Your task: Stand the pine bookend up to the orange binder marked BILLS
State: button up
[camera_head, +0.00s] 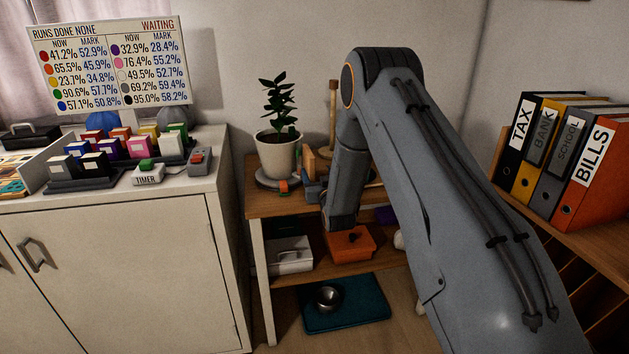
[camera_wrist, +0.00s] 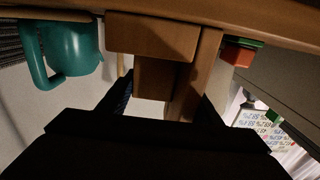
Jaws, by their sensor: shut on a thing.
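The pine bookend (camera_head: 309,162) is a pale brown wooden piece at the wooden side table, left of my forearm. In the wrist view its wooden blocks (camera_wrist: 152,36) show between and beyond the fingers. My gripper (camera_head: 313,188) is shut on it, and its fingers also show in the wrist view (camera_wrist: 155,92). My arm hides part of the grip in the head view, and I cannot tell whether the bookend touches the table. The orange binder marked BILLS (camera_head: 592,172) is at the right end of a binder row, far right of my gripper.
Binders marked TAX (camera_head: 521,135), BANK (camera_head: 541,140) and SCHOOL (camera_head: 564,155) stand left of BILLS on a wooden shelf unit (camera_head: 566,240). A potted plant (camera_head: 277,152) stands close left of my gripper. A teal vessel (camera_wrist: 75,48) shows in the wrist view.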

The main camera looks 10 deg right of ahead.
jog(key=shift+r, duration=0.1)
notch_tip(320, 180, up, 27)
jog(key=b, duration=0.4)
jog(key=s+f, duration=0.8)
jog(key=f, duration=0.6)
jog(key=s+f, duration=0.9)
jog(key=f, duration=0.5)
jog(key=s+f, duration=0.8)
jog(key=f, duration=0.6)
jog(key=shift+s+a, duration=0.25)
jog(key=shift+a, duration=0.1)
